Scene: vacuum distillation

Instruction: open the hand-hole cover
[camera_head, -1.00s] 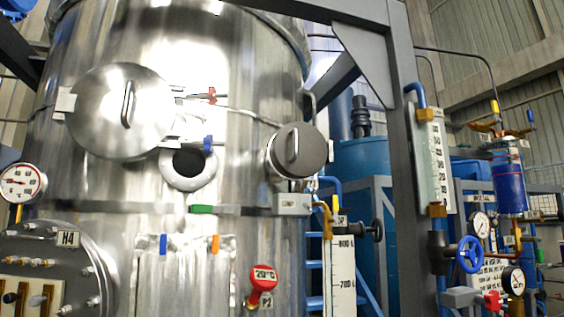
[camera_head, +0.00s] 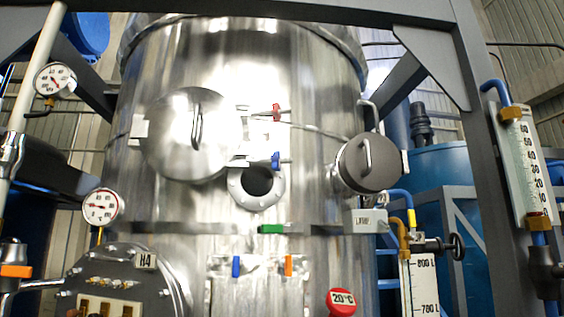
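A large round steel cover (camera_head: 172,137) with an upright bar handle lies flat on the upper left of the steel vessel (camera_head: 300,85) and looks shut. A smaller round cover (camera_head: 369,163), also with a bar handle, sits at the vessel's right side and looks shut. No label shows which one is the hand-hole cover. Between them is a round flanged port (camera_head: 237,184) with a dark centre. A red-handled valve (camera_head: 276,113) and a blue-handled valve (camera_head: 276,161) sit just right of the large cover. My gripper is not in view.
Grey frame beams cross the top, and a grey post (camera_head: 492,200) stands at right. Pressure gauges (camera_head: 101,207) are at left. A boxed fitting (camera_head: 366,221) is below the small cover. A red temperature dial (camera_head: 341,302) is at the bottom.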

